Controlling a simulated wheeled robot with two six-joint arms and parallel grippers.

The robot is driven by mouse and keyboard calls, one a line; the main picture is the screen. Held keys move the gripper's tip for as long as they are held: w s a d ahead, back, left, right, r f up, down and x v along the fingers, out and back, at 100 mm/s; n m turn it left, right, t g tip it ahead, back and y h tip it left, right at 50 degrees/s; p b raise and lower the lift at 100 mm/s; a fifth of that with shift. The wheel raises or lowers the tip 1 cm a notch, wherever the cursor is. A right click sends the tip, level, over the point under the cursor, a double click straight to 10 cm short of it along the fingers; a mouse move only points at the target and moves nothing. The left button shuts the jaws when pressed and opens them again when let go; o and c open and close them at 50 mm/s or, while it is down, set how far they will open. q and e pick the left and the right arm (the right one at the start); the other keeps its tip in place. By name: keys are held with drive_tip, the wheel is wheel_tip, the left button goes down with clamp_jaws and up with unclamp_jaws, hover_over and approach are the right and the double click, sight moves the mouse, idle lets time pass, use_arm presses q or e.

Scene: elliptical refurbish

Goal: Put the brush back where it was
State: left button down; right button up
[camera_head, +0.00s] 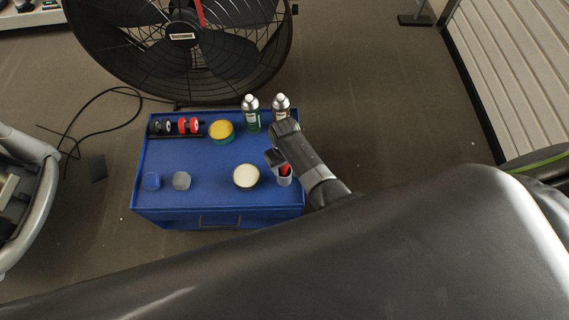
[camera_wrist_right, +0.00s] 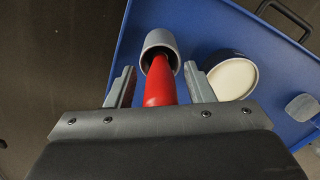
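The brush shows as a red handle (camera_head: 286,170) sticking up from a grey cup (camera_head: 285,181) at the right front corner of a blue cart top (camera_head: 205,165). In the right wrist view the red handle (camera_wrist_right: 160,88) stands in the round mouth of the cup (camera_wrist_right: 153,40); its lower end is hidden inside. My right gripper (camera_wrist_right: 161,75) is open, with its fingers on either side of the handle and gaps showing on both sides. In the head view this gripper (camera_head: 274,158) is just above and behind the cup. My left gripper is not in view.
A white-topped round tin (camera_head: 246,176) stands close left of the cup. Two spray bottles (camera_head: 251,113) and a yellow-topped tin (camera_head: 221,131) stand behind. Small red and black wheels (camera_head: 182,126) lie at back left. A large fan (camera_head: 180,40) stands behind the cart.

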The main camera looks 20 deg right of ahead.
drive_tip(key=shift+r, duration=0.2)
wheel_tip(320, 180, up, 11)
drive_tip(key=p, duration=0.3)
drive_tip(key=shift+p, duration=0.4)
drive_tip(key=shift+r, duration=0.4)
drive_tip(key=s+d+f+m, duration=0.1)
drive_tip(key=s+d+f, duration=0.3)
drive_tip(key=s+f, duration=0.55)
drive_tip(key=s+d+f, duration=0.5)
drive_tip(key=s+f, duration=0.2)
drive_tip(key=f, duration=0.5)
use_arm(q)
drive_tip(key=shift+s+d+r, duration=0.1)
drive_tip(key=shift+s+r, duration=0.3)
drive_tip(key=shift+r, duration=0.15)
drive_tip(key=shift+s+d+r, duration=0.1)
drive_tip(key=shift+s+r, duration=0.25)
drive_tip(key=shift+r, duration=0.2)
use_arm(e)
drive_tip(key=s+d+f, duration=0.2)
drive_tip(key=s, duration=0.5)
drive_tip(key=s+d+f+m, duration=0.1)
drive_tip(key=s+d+f, duration=0.1)
drive_tip(key=s, duration=0.5)
drive_tip(key=s+d+f+t+h, duration=0.1)
drive_tip(key=s+d+f, duration=0.2)
drive_tip(key=s, duration=0.4)
drive_tip(key=shift+s+d+m, duration=0.25)
drive_tip(key=shift+d+m, duration=0.15)
drive_tip(key=shift+d, duration=0.15)
